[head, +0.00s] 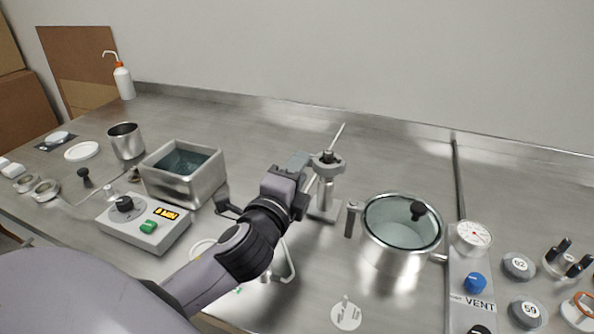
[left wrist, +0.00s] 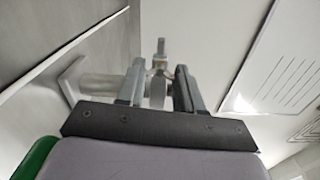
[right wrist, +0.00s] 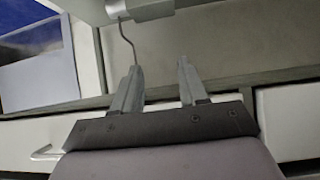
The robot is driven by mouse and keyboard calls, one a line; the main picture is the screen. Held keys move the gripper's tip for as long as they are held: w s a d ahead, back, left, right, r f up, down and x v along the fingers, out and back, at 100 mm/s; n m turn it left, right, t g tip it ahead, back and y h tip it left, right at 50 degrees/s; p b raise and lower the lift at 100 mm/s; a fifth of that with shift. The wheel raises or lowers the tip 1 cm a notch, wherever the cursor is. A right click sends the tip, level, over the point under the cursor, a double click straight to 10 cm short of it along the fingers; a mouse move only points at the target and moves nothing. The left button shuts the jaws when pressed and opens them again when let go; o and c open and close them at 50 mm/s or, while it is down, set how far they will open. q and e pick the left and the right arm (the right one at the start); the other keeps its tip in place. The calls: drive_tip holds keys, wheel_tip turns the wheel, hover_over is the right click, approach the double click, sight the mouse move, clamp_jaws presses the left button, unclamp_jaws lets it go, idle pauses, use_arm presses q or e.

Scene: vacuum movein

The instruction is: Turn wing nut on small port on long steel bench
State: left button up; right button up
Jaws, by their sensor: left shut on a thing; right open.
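The small port (head: 328,162) is a steel fitting on an upright post with a square base plate (head: 325,209), standing mid-bench on the long steel bench (head: 270,125). My left gripper (head: 306,163) reaches the port's top from the left. In the left wrist view, the left gripper (left wrist: 158,88) has its two fingers on either side of a narrow metal piece (left wrist: 158,92), apparently the wing nut, and is shut on it. The fingers hide much of the nut in the head view. My right gripper (right wrist: 158,82) is open and empty, seen only in the right wrist view.
A lidded glass-topped pot (head: 400,240) stands right of the port, beside a VENT panel (head: 472,290) with a gauge. A square steel bath (head: 183,172) and a control box (head: 145,222) stand to the left.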

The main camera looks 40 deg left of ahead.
use_arm(q)
drive_tip(key=o, duration=1.1)
drive_tip(key=shift+c, duration=0.2)
drive_tip(key=v, duration=0.6)
drive_tip(key=shift+s+b, duration=0.2)
drive_tip(key=shift+b, duration=0.2)
drive_tip(key=shift+s+d, duration=0.15)
drive_tip(key=shift+s, duration=0.2)
